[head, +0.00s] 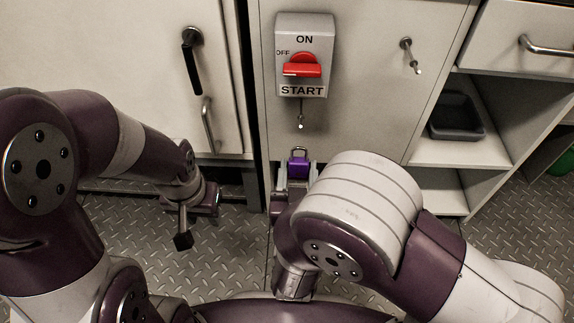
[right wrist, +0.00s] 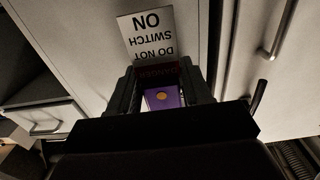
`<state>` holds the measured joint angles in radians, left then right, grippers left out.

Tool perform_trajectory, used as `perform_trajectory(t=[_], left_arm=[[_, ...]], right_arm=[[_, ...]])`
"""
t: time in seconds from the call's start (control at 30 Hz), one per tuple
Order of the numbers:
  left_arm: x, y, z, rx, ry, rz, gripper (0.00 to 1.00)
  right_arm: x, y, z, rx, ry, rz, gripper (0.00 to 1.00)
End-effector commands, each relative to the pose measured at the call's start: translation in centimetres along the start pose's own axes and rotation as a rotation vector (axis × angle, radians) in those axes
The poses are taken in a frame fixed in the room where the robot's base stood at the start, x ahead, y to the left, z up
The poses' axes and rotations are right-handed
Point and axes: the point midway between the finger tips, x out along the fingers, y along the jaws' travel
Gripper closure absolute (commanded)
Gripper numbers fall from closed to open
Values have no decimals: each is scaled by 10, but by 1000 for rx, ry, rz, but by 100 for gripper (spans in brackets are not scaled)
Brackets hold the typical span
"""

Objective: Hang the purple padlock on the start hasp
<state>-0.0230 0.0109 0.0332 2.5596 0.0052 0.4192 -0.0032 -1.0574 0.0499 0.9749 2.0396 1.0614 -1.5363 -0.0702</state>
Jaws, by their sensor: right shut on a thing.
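The purple padlock (head: 298,168) is held upright between the fingers of my right gripper (head: 295,178), its grey shackle pointing up. In the head view it appears below the start hasp (head: 301,121), apart from it. The hasp is a small metal piece under the grey START switch box (head: 304,55), whose red handle (head: 303,66) is horizontal. The right wrist view shows the padlock's purple body (right wrist: 161,97) with a yellow round spot between the dark fingers. My left gripper (head: 196,212) is low at the left, by the cabinet base; its finger gap is unclear.
A white DO NOT SWITCH ON tag (right wrist: 148,35) appears upside down beyond the padlock in the right wrist view. A metal hook (head: 408,50) is on the panel at the right. A dark bin (head: 456,116) stands on an open shelf. A black handle (head: 189,65) sticks out at left.

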Motion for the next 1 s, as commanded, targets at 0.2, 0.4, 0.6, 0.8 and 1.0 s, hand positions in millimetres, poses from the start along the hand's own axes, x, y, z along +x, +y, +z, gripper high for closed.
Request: perform_trajectory(t=[0.2,0.4,0.6,0.8,1.0], left_arm=[[6,0,1,0,-1,0,61],[11,0,2,0,-1,0,61],[17,0,2,0,0,0,61],[22,0,3,0,0,0,61],[28,0,4,0,-1,0,61]], right_arm=[[15,0,2,2,1,2,88],[31,0,4,1,-1,1,88],[48,0,6,1,0,1,88],[64,0,7,1,1,1,88],[80,0,9,1,1,-1,88]])
